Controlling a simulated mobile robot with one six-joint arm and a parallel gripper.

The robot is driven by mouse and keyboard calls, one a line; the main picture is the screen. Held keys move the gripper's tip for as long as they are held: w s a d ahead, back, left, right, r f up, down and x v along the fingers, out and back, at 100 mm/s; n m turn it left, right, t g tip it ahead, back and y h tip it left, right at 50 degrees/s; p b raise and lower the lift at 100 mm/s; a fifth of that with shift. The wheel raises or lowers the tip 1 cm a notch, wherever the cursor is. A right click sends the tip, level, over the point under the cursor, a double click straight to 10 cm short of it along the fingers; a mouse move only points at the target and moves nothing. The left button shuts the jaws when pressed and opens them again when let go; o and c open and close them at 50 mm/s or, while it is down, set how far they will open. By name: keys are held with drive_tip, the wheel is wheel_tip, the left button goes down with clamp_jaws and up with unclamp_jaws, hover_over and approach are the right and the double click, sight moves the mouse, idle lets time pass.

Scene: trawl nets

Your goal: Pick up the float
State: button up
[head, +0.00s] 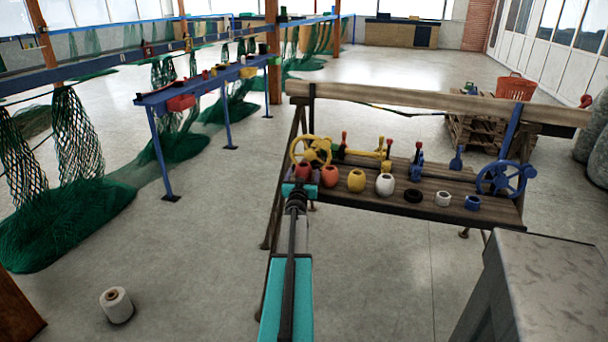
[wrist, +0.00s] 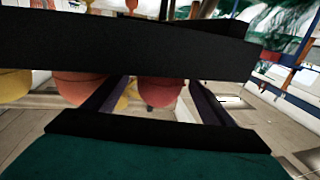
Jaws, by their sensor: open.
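Several round floats stand in a row on a wooden bench. In the head view an orange-red float (head: 330,175) is near the left, with a yellow float (head: 356,180) and a white float (head: 385,184) to its right. Another red float (head: 303,172) is at the left end, partly hidden by my gripper (head: 298,189). My gripper is open and empty at the bench's left front. A yellow float (wrist: 14,84) is at the left edge.
The bench (head: 415,178) also carries a black ring (head: 412,196), a small white piece (head: 443,199), a blue piece (head: 472,202), a yellow handwheel (head: 311,152) and a blue handwheel (head: 507,180). A wooden beam (head: 430,103) runs behind. A grey box (head: 555,270) stands at front right.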

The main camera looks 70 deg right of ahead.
drive_tip(key=c, duration=1.2)
drive_tip(key=shift+o, duration=0.2)
drive_tip(key=shift+r, duration=0.15)
drive_tip(key=shift+r+p, duration=0.4)
drive_tip(key=shift+r, duration=1.2)
drive_tip(key=s+a+r+b, duration=0.1)
drive_tip(key=s+a+b, duration=0.4)
drive_tip(key=s+a, duration=0.6)
drive_tip(key=shift+a+r, duration=0.2)
drive_tip(key=shift+r, duration=0.05)
